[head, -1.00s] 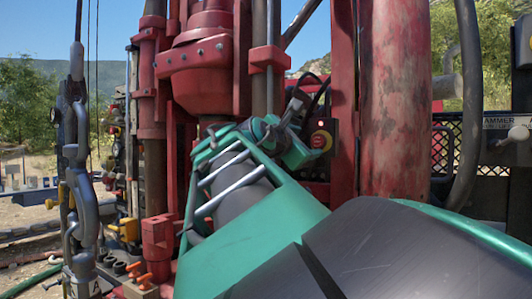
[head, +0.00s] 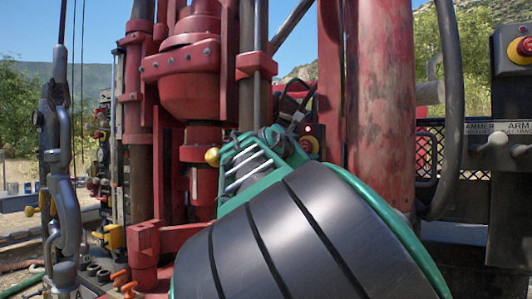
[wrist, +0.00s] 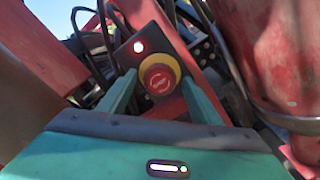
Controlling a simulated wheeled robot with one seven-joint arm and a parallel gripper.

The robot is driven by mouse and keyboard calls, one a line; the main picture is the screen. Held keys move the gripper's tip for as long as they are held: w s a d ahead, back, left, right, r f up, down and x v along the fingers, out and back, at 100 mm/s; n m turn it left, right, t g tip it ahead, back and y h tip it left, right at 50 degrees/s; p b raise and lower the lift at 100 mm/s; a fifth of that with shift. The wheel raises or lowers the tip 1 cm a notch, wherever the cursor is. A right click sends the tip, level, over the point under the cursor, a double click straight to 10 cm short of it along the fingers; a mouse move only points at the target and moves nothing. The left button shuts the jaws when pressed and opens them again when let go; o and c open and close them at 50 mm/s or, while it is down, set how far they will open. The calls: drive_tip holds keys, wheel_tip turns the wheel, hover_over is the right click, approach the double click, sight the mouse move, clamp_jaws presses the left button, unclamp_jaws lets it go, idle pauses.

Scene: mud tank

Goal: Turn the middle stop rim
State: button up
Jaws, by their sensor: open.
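The middle stop is a red button with a yellow rim (wrist: 176,68) on a dark box with a lit red lamp, in the wrist view. In the head view the stop (head: 314,144) shows only in part, behind my green arm end. My gripper (wrist: 158,78) is open and empty. Its two green fingers point at the stop, one on each side of it in the wrist view. I cannot tell whether the fingertips touch the rim. In the head view my wrist and arm hide most of the fingers.
A thick red column (head: 380,100) stands right of the stop. Another red and yellow stop (head: 522,48) is at the far right. A yellow round knob (head: 212,157) shows at the left of my arm end. Black hoses hang near the middle box. A chain shackle (head: 64,210) hangs at left.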

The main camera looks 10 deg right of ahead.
drive_tip(key=c, duration=1)
drive_tip(key=shift+c, duration=0.2)
drive_tip(key=shift+m, duration=0.3)
drive_tip(key=m, duration=0.7)
drive_tip(key=shift+f, duration=0.1)
drive_tip(key=shift+m, duration=0.4)
